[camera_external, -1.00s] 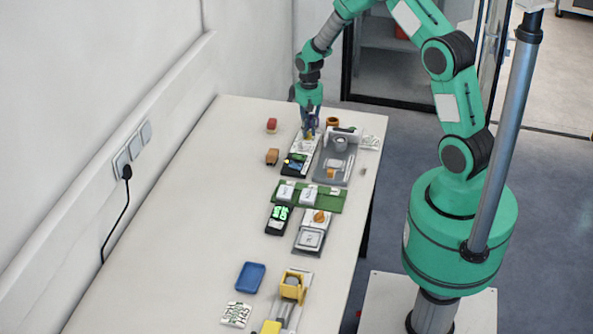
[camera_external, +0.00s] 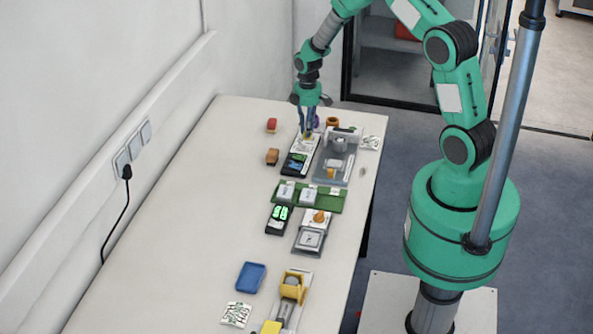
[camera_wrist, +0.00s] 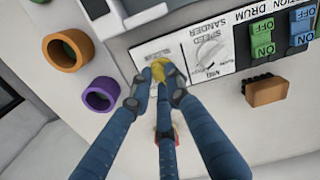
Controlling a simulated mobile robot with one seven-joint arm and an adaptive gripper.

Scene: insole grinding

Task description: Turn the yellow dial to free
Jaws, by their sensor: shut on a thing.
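The yellow dial (camera_wrist: 160,70) sits on the white end of the control panel (camera_wrist: 188,44), at the upper middle of the wrist view. My gripper (camera_wrist: 158,88) is shut on the dial, its blue fingers around it and hiding part of it. The lettering beside the dial is partly covered and too small to read, so I cannot tell its setting. In the external view my gripper (camera_external: 308,135) is down at the panel's far end (camera_external: 301,157), and the dial is mostly hidden.
Beside the yellow dial is a white speed dial (camera_wrist: 208,53). Green (camera_wrist: 262,38) and blue (camera_wrist: 302,27) switches lie farther right. An orange ring (camera_wrist: 67,51), a purple ring (camera_wrist: 101,94) and a brown brush (camera_wrist: 266,91) stand nearby. A grey tray (camera_external: 333,172) is close on the right.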

